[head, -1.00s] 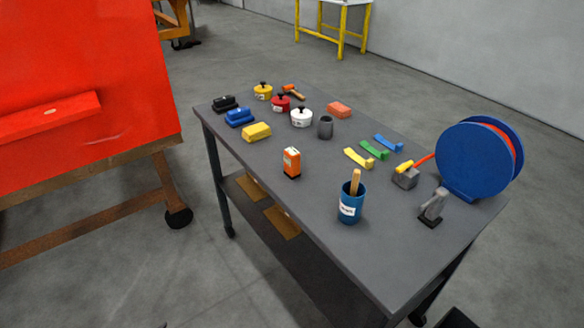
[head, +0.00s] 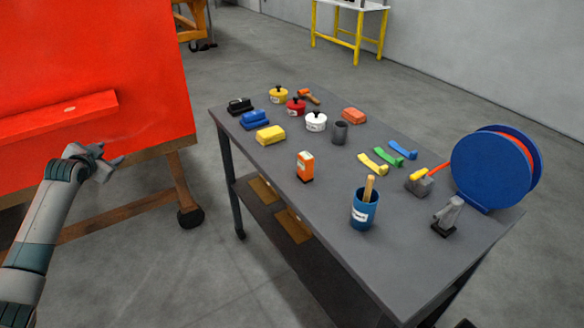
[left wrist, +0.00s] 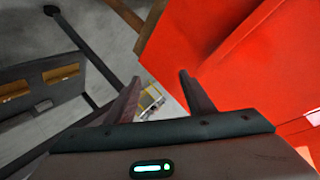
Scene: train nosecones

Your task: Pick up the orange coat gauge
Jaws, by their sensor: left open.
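The orange coat gauge (head: 305,167) is a small upright orange block with a white label and a dark base. It stands near the front-left edge of the dark grey cart top (head: 330,233). My left gripper (head: 115,166) is in the air at the left, in front of the red panel and well apart from the cart. In the left wrist view its two fingers (left wrist: 160,88) are spread with nothing held between them. The gauge does not show in the left wrist view. My right gripper is not in view.
A blue cup (head: 364,213) with a wooden handle stands right of the gauge, and a yellow block (head: 270,135) lies behind it. A blue reel (head: 490,172) stands at the right end. The red panel (head: 90,60) on a wooden frame fills the left.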

